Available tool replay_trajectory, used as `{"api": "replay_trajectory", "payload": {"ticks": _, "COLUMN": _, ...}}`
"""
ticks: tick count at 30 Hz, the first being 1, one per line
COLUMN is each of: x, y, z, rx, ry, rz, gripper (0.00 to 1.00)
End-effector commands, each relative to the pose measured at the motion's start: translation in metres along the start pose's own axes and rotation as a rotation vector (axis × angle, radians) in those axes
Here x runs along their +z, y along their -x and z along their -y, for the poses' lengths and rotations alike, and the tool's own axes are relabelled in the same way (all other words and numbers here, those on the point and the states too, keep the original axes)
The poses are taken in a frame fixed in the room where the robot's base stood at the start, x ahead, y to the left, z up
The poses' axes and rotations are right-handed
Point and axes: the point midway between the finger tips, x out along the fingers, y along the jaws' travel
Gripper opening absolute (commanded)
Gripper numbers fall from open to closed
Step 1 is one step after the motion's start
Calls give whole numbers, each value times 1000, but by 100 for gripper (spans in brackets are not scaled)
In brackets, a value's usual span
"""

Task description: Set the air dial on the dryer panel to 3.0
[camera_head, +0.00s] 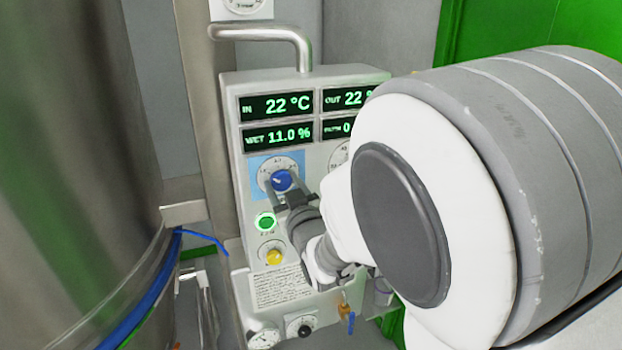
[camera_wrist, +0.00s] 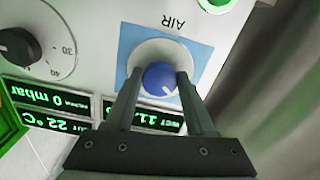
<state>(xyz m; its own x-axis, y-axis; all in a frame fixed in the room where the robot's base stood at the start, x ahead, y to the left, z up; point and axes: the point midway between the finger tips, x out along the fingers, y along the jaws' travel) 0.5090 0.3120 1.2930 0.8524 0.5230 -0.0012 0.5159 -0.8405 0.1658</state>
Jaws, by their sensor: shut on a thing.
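The air dial (camera_head: 281,180) is a blue knob on a white round scale with a light blue backing, on the left side of the dryer panel (camera_head: 352,79). In the wrist view the blue knob (camera_wrist: 159,78) sits under the word AIR, which appears upside down. My gripper (camera_head: 281,195) is shut on the blue knob, with one finger on each side of it in the wrist view (camera_wrist: 157,88). A white pointer mark shows on the knob. The exact scale value under it is too small and partly hidden to read.
Green displays (camera_head: 276,105) sit above the dial. A green button (camera_head: 265,221) and a yellow knob (camera_head: 273,256) are below it. A black dial (camera_wrist: 17,46) is beside it in the wrist view. A large steel vessel (camera_head: 75,150) stands at left. My arm covers the panel's right side.

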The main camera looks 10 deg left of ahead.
Motion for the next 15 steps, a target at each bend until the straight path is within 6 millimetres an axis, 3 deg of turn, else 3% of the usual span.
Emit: {"api": "replay_trajectory", "payload": {"ticks": 15, "x": 8, "y": 0, "z": 1, "rx": 2, "ry": -451, "rz": -7, "gripper": 0}}
